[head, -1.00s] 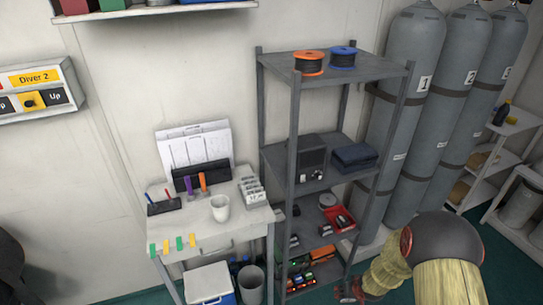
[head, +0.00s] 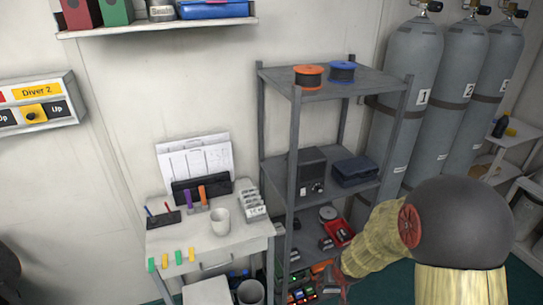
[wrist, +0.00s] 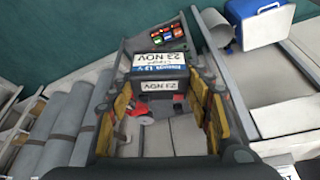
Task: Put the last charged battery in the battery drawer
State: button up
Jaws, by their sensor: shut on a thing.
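My gripper (wrist: 160,76) is shut on a dark battery (wrist: 159,72) with white "23 NOV" labels and a blue strip. Its yellow-padded fingers stand on either side of the battery. In the head view my gripper (head: 333,279) is low, at the right front of the grey rack, mostly hidden behind my arm.
The grey rack (head: 295,150) holds a red tray (head: 340,232) and, low down, small units with coloured lights (head: 300,294). The desk carries a mug (head: 220,221) and a battery-like white rack (head: 252,203). Gas cylinders (head: 410,95) stand at the right.

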jog(key=shift+w+a+r, duration=0.25)
jog(key=shift+a+r, duration=0.05)
jog(key=shift+a, duration=0.4)
jog(key=shift+s+a+f, duration=0.1)
jog(key=shift+a+f, duration=0.05)
jog(key=shift+f, duration=0.5)
jog(key=shift+s+a+f, duration=0.15)
jog(key=shift+f, duration=0.55)
jog(key=shift+s+a+f, duration=0.1)
jog(key=shift+a+f, duration=0.05)
jog(key=shift+f, duration=0.5)
